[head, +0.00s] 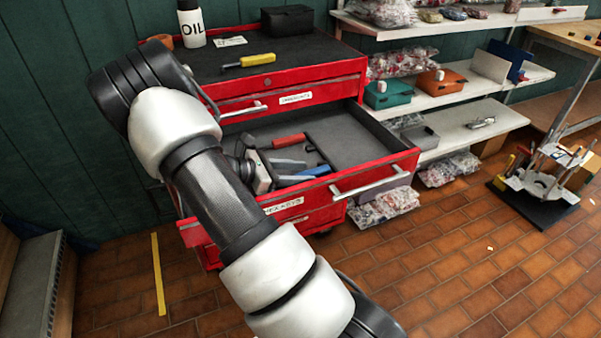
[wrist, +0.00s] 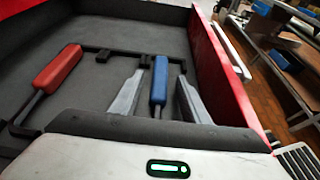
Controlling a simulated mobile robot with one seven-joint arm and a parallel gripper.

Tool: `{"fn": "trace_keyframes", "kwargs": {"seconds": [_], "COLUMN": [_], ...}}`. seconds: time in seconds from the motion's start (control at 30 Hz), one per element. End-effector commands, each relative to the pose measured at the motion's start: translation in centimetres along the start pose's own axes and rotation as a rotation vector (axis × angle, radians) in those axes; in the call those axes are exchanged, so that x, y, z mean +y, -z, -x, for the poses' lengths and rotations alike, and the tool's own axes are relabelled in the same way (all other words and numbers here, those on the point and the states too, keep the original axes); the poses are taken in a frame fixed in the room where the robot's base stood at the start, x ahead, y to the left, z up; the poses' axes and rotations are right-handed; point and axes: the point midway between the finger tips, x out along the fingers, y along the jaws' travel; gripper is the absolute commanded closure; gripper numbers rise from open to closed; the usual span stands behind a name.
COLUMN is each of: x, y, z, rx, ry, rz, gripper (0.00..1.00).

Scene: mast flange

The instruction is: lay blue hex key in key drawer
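The blue hex key (wrist: 160,80) lies in the open drawer of the red cabinet, its blue handle showing in the wrist view; it also shows in the head view (head: 314,170). My gripper (wrist: 161,75) is open, with one finger on each side of the blue handle and a visible gap on both sides. In the head view my gripper (head: 306,172) is low inside the drawer. The key drawer (head: 350,130) is pulled out, grey inside with red walls. The lower end of the blue key is hidden behind my gripper body.
A red-handled hex key (wrist: 58,68) lies to the left in the same drawer. The drawer's red side wall (wrist: 215,60) is close on the right. A yellow-handled tool (head: 250,62) and an oil bottle (head: 191,24) are on the cabinet top. Shelves with bins stand right.

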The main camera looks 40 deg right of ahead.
Motion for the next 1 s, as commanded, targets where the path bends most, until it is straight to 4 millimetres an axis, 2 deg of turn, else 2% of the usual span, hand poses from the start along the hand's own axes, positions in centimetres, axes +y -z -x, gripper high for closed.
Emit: {"fn": "trace_keyframes", "kwargs": {"seconds": [0.27, 0.43, 1.0], "x": [0.0, 0.1, 0.0], "y": [0.0, -0.1, -0.1], "z": [0.1, 1.6, 14.6], "rx": [0.001, 0.002, 0.002], "ry": [0.0, -0.003, -0.003], "rz": [0.001, 0.001, 0.0], "gripper": [0.58, 0.58, 0.58]}}
